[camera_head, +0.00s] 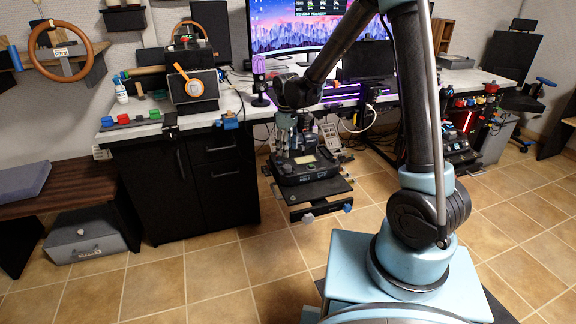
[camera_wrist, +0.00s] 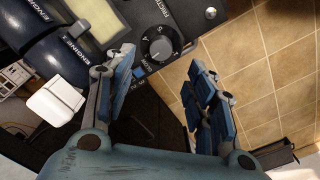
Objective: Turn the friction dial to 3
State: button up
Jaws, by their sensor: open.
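The friction dial (camera_wrist: 160,48) is a round dark knob with pale numerals around it, on a dark throttle panel. It is at the upper middle of the wrist view; the number it points to is too small to read surely. My gripper (camera_wrist: 165,84) is open, with its two blue-grey fingers spread below the dial in the picture. Nothing is between the fingertips, and the dial appears apart from them. In the head view, the throttle unit (camera_head: 306,168) sits on a small mount in front of the desk. My gripper (camera_head: 287,140) hangs at its back left and partly hides it; the dial cannot be made out there.
Engine levers (camera_wrist: 60,45) and a pale panel plate (camera_wrist: 97,17) lie left of the dial. A small blue button (camera_wrist: 138,72) is close to the left finger. The desk (camera_head: 245,100) with a monitor (camera_head: 305,35) stands behind. Tiled floor is open in front.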

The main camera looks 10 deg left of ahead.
aim_at(287, 166)
notch_tip(287, 166, down, 8)
jog(key=shift+f, duration=0.2)
dwell(0.4)
jog(key=c, duration=1.1)
